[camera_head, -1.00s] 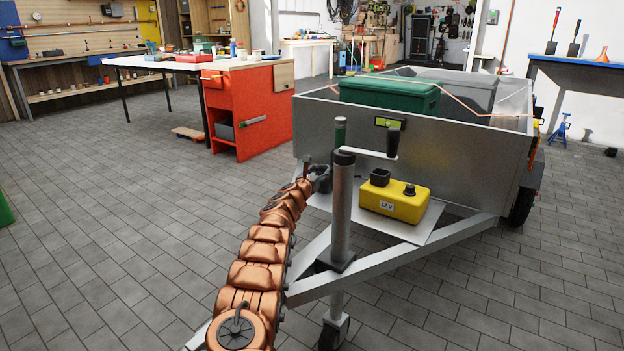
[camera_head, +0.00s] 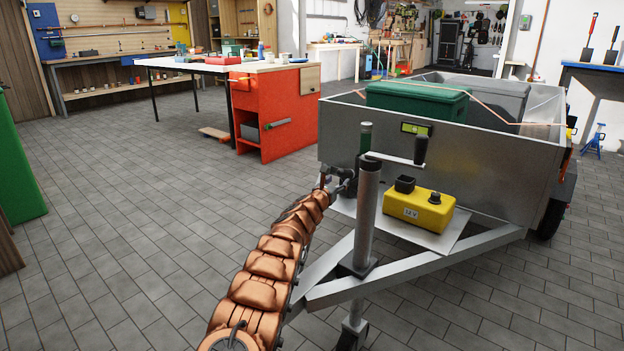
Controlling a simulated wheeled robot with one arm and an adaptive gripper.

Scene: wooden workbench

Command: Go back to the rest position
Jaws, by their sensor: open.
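My copper-coloured arm reaches up from the bottom of the head view. My gripper (camera_head: 345,182) is small and dark at its far end, just left of the trailer's upright jockey-post (camera_head: 367,215). It is open, and I see nothing held in it. The post and its crank handle partly crowd the gripper, so its fingers are hard to make out. Whether it touches anything near the trailer front I cannot tell.
A metal trailer (camera_head: 480,160) carries a green box (camera_head: 415,103) and a grey box. A yellow 12 V unit (camera_head: 418,212) sits on its front plate (camera_head: 452,234). An orange-red cabinet bench (camera_head: 290,95) stands behind. A green object (camera_head: 18,165) is at far left.

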